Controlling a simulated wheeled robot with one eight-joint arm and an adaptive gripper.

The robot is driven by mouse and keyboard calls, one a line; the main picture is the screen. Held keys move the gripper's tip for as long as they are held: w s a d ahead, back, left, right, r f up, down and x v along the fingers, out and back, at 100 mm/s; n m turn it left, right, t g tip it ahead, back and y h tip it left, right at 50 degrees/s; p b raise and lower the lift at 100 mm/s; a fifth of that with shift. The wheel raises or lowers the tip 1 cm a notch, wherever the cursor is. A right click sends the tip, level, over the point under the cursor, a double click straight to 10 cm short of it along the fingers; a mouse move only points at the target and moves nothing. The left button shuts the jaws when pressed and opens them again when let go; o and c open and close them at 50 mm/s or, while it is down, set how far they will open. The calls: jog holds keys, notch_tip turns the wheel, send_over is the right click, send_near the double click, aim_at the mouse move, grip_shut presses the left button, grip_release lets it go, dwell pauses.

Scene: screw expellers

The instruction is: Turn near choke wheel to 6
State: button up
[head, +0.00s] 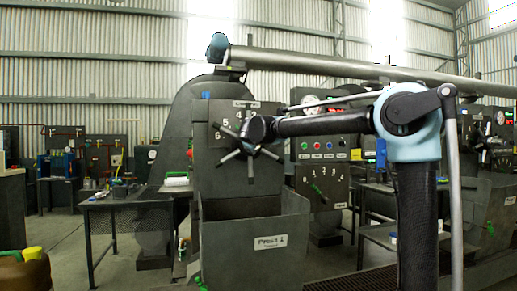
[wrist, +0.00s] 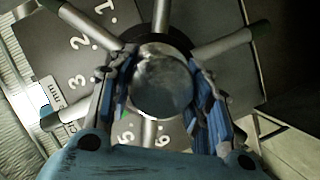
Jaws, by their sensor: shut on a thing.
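The near choke wheel is a hub with several grey spokes on the front of the near press; in the head view its lower spokes (head: 250,168) show below my gripper. In the wrist view its round grey hub (wrist: 162,82) fills the middle, with my gripper's (wrist: 163,72) blue-lined fingers shut on either side of it. The dark dial plate (wrist: 85,25) behind carries white numbers; 1, 2 and 3 show at upper left, 5 and 6 at the bottom. The 4 is hidden in the wrist view. A left spoke has a blue tip (wrist: 48,119). I cannot tell the exact setting.
A dark bin marked Press 1 (head: 255,255) stands below the wheel. A control panel (head: 328,148) with coloured buttons is to its right. A dark metal table (head: 130,200) stands at left. A long pipe (head: 330,65) runs overhead.

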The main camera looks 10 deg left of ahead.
jog(key=n, duration=0.1)
jog(key=n+t, duration=0.1)
jog(key=n, duration=0.1)
jog(key=shift+f+n+t+h, duration=0.1)
jog(key=shift+n+t+h, duration=0.2)
jog(key=shift+n+t, duration=0.7)
jog(key=shift+n, duration=1.1)
jog(key=shift+s+f, duration=0.1)
jog(key=o, duration=1.5)
jog(key=shift+s, duration=0.1)
jog(key=s+d, duration=0.1)
jog(key=s, duration=1)
jog(key=shift+s+d+f, duration=0.25)
jog(key=shift+f, duration=0.15)
